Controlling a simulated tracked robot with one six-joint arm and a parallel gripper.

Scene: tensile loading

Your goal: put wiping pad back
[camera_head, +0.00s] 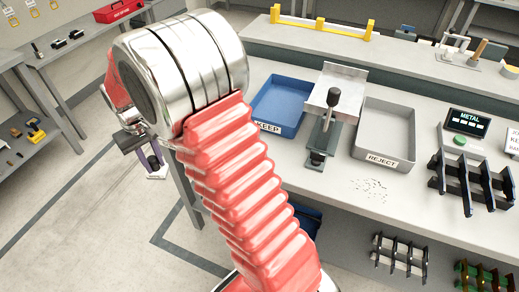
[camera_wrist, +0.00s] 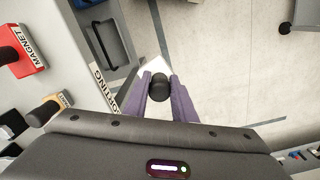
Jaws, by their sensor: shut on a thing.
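My gripper (camera_wrist: 160,88) has purple fingers shut on the black knob of the wiping pad (camera_wrist: 153,66). The pad's white part shows just beyond the fingertips. In the head view my gripper (camera_head: 153,165) hangs at the left, beyond my red arm, with the white pad (camera_head: 157,173) at its tips. Floor shows behind it. In the wrist view the pad is beside the edge of a grey bench top (camera_wrist: 75,70), over the floor side; its height cannot be told.
In the wrist view the bench carries a red block marked MAGNET (camera_wrist: 22,55), a tan block with a black knob (camera_wrist: 47,110) and a SORTING label (camera_wrist: 105,90). The head view shows the blue KEEP tray (camera_head: 281,128), grey REJECT tray (camera_head: 382,157) and scattered specks (camera_head: 370,190).

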